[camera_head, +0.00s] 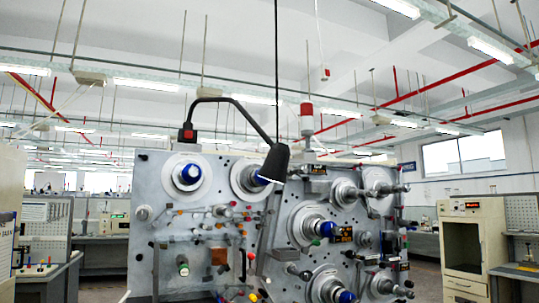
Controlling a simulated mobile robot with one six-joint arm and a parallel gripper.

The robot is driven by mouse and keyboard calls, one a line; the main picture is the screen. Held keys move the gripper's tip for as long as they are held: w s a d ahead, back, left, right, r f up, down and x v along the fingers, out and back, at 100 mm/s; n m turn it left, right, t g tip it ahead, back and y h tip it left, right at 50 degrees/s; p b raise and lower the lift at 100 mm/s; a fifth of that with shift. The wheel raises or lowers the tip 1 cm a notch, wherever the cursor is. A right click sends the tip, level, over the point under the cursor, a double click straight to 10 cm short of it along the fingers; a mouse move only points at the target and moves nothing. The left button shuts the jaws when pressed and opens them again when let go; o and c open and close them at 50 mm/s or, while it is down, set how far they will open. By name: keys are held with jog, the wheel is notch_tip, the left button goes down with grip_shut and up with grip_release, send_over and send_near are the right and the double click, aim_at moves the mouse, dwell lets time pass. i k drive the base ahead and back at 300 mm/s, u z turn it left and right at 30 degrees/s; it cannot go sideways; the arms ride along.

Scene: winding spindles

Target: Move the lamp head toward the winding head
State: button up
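The lamp head (274,163) is a dark cone at the end of a black curved arm (236,101). The arm rises from a mount with a red part on the top left of the grey winding machine (152,215). The lamp head hangs in front of the machine's upper edge, its wide end pointing down. In the picture it partly overlaps a round, blue-centred spindle (246,178); I cannot tell the gap in depth. Other round spindles (312,226) sit to its lower right. Which one is the winding head is not clear. My gripper is not in view.
Small coloured knobs and levers stick out of the machine face. A red-topped signal light (307,112) stands on top, right of the lamp. A thin dark cable (276,60) hangs above. A beige cabinet (465,245) stands at the right, a bench (48,272) at the left.

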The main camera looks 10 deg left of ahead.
aim_at(275, 167)
jog(key=z, duration=0.1)
jog(key=i, duration=1)
jog(key=u, duration=0.1)
